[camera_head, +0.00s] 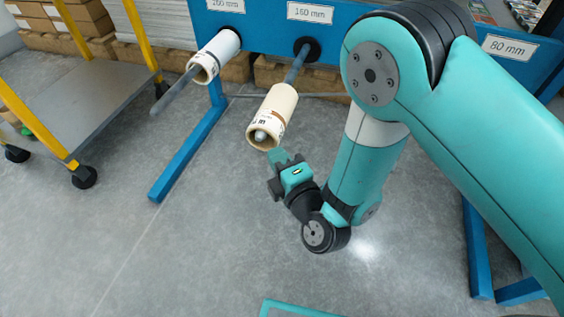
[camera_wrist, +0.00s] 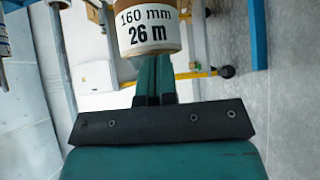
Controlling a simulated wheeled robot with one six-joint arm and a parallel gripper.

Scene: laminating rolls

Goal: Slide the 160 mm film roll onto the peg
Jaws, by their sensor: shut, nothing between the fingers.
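The cream film roll (camera_head: 274,112) sits around the peg (camera_head: 297,66) under the 160 mm sign, near its outer end. The peg's rounded tip shows inside the roll's near opening, and bare peg shows between the roll and the blue rack. In the wrist view the roll (camera_wrist: 150,30) carries a label reading 160 mm, 26 m. My gripper (camera_head: 276,155) is shut and empty just in front of the roll's near end. In the wrist view its closed fingers (camera_wrist: 154,78) reach the roll's lower edge; I cannot tell whether they touch it.
Another roll (camera_head: 217,55) sits on the left peg, whose long free end sticks out toward the trolley. The blue rack (camera_head: 262,32) also has an 80 mm sign (camera_head: 508,48), partly behind my arm. A yellow-framed trolley (camera_head: 85,100) stands at left.

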